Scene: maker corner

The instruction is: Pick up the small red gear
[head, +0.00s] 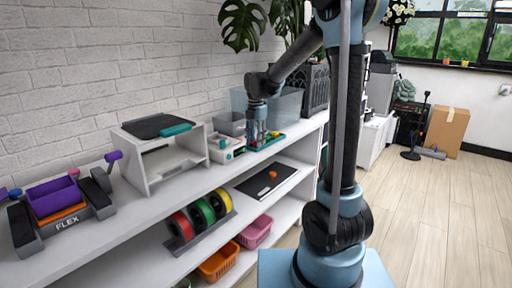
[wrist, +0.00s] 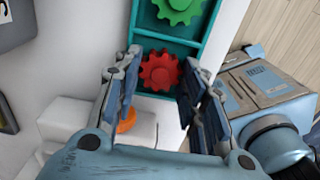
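The red gear (wrist: 160,72) lies in a compartment of a teal tray (wrist: 199,60) in the wrist view. A green gear (wrist: 180,8) sits in the compartment beyond it. My gripper (wrist: 162,64) is open, with one finger on each side of the red gear in the picture. I cannot tell whether the fingers touch the gear or tray. In the head view my gripper (head: 257,132) points down over the teal tray (head: 268,142) on the white top shelf. The gripper hides part of the tray, and the red gear is not clear there.
A white device (head: 222,150) and a grey bin (head: 229,124) stand close to the tray. A larger translucent bin (head: 285,108) is behind it. A white stand (head: 150,172) is to the left. An orange piece (wrist: 126,120) shows beneath the gripper in the wrist view.

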